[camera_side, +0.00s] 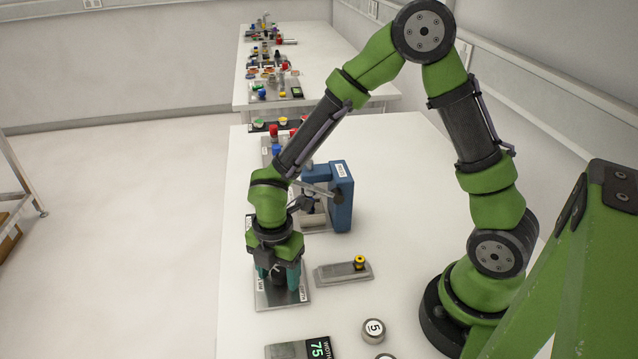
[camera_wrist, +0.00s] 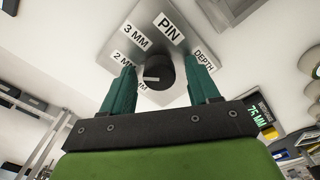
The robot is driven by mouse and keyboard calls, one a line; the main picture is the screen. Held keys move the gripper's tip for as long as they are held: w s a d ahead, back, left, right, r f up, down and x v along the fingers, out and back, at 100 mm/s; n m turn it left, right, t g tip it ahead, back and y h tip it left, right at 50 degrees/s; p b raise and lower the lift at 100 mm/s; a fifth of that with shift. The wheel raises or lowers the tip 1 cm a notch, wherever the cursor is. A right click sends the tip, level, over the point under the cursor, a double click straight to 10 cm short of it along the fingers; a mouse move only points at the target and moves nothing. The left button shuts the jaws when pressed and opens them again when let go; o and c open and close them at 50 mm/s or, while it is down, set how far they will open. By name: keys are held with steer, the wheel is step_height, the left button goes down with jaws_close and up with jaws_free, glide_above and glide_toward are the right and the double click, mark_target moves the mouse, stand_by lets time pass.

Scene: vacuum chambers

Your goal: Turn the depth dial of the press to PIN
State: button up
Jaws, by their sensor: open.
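The depth dial is a black round knob (camera_wrist: 158,72) on a grey metal plate (camera_wrist: 112,45), which also shows in the side view (camera_side: 284,302). Labels around it read 2 MM (camera_wrist: 122,60), 3 MM (camera_wrist: 136,38), PIN (camera_wrist: 168,27) and DEPTH (camera_wrist: 204,60). One more MM label is partly hidden by a finger. The knob's pale pointer line faces left in the wrist view, away from PIN. My gripper (camera_side: 278,274) is low over the plate. Its teal fingers (camera_wrist: 162,75) are open on either side of the knob, with gaps visible. The side view mostly hides the knob.
A blue press-like machine (camera_side: 341,195) stands behind the plate. A grey block with a yellow-topped knob (camera_side: 359,262) is to the right. A display reading 75 (camera_side: 317,348) and a round weight marked 5 (camera_side: 373,331) are in front. The table's left edge is close.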

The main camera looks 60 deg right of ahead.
steer(key=c, duration=1)
steer(key=shift+m, duration=0.4)
steer(key=m, duration=0.3)
steer(key=shift+w+a+m, duration=0.1)
steer(key=shift+m, duration=0.3)
steer(key=m, duration=0.5)
steer(key=shift+m, duration=0.3)
steer(key=m, duration=0.5)
steer(key=shift+w, duration=0.15)
steer(key=shift+m, duration=2.3)
steer(key=shift+d, duration=0.2)
steer(key=o, duration=1)
